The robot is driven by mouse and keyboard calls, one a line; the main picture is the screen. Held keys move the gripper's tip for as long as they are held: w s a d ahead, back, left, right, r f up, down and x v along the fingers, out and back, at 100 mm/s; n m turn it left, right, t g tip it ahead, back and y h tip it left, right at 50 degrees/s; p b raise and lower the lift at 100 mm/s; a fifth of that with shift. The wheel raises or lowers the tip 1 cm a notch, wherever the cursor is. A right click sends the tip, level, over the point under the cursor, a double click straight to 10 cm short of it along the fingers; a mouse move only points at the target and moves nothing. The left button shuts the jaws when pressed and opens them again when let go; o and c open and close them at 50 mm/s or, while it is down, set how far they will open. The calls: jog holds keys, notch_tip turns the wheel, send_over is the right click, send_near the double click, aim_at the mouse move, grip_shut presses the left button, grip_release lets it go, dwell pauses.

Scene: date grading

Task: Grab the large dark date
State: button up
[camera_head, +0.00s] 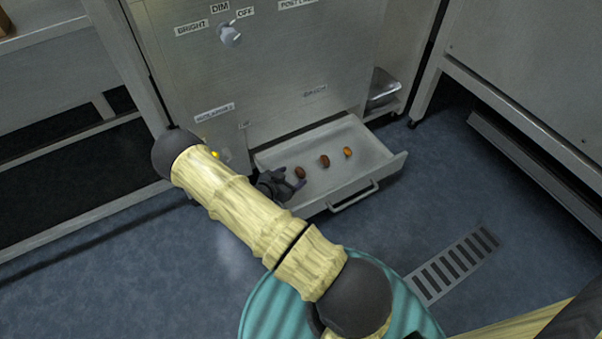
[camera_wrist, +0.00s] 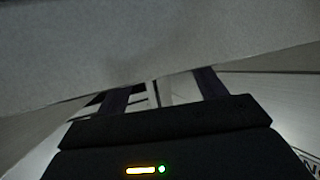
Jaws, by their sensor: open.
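Three dates lie in a row in the open grey drawer (camera_head: 345,188). The left date (camera_head: 300,172) is dark reddish brown, the middle date (camera_head: 324,161) is also dark brown, and the right date (camera_head: 348,152) is smaller and orange. The left and middle ones look close in size. My gripper (camera_head: 296,181) is at the drawer's left end, just beside the left date. In the wrist view my gripper's two fingers (camera_wrist: 163,84) stand apart with only pale grey surfaces between them. No date is visible in the wrist view.
The drawer's front wall and handle (camera_head: 353,198) face me. A grey cabinet (camera_head: 270,70) with a knob (camera_head: 230,34) rises behind the drawer. A metal scoop or tray (camera_head: 383,88) sits at right. A floor grate (camera_head: 455,262) lies at lower right.

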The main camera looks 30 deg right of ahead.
aim_at(298, 173)
jog(key=b+x, duration=0.1)
jog(key=x, duration=0.1)
jog(key=b+x, duration=0.2)
jog(key=shift+a+f, duration=0.1)
jog(key=shift+f, duration=0.15)
jog(key=shift+w+d, duration=0.15)
jog(key=shift+d, duration=0.15)
jog(key=shift+c, duration=0.4)
jog(key=c, duration=0.7)
